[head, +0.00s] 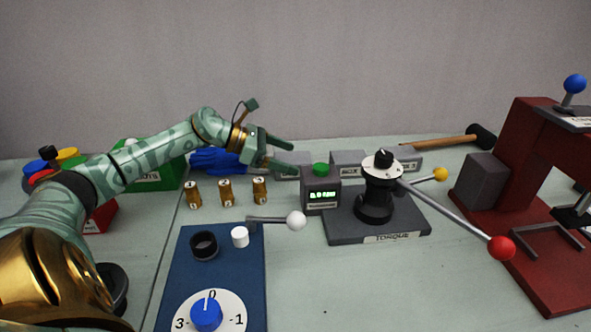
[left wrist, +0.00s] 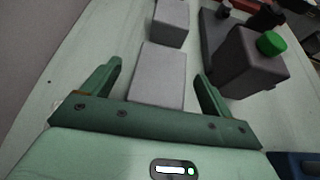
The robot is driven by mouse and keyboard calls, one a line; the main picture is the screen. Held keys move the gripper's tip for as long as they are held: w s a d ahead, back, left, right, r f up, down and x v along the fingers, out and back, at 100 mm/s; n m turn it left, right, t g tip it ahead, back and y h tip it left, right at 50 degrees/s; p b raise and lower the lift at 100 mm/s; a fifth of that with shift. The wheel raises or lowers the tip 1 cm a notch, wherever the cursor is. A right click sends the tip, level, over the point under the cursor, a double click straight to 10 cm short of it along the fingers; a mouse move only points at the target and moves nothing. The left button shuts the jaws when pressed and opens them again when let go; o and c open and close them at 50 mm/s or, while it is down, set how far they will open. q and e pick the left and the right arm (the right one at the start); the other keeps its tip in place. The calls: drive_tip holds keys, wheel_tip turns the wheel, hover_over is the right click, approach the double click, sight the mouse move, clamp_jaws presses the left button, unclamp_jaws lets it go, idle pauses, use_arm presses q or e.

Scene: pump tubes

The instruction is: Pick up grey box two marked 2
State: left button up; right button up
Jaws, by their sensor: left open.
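Three grey boxes stand in a row at the back of the table. The middle grey box (head: 347,158) seems to be box two, but its label is too small to read surely. The left grey box (head: 287,173) is partly hidden by my left gripper (head: 292,157), and the right grey box (head: 407,161) stands apart. My left gripper is open and empty above the left box. In the left wrist view a near grey box (left wrist: 157,78) lies ahead between the open fingers (left wrist: 158,75). Another grey box (left wrist: 171,20) stands beyond it. My right gripper is not in view.
A grey display box (head: 321,197) with a green button stands in front of the row. The torque device (head: 375,205) has a long red-knobbed lever. Several brass cylinders (head: 225,191), blue gloves (head: 215,160) and a blue dial panel (head: 240,275) are nearby. A mallet (head: 440,139) lies behind.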

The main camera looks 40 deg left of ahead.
sight(284, 158)
use_arm(q)
drive_tip(key=c, duration=1.2)
drive_tip(key=shift+r, duration=0.1)
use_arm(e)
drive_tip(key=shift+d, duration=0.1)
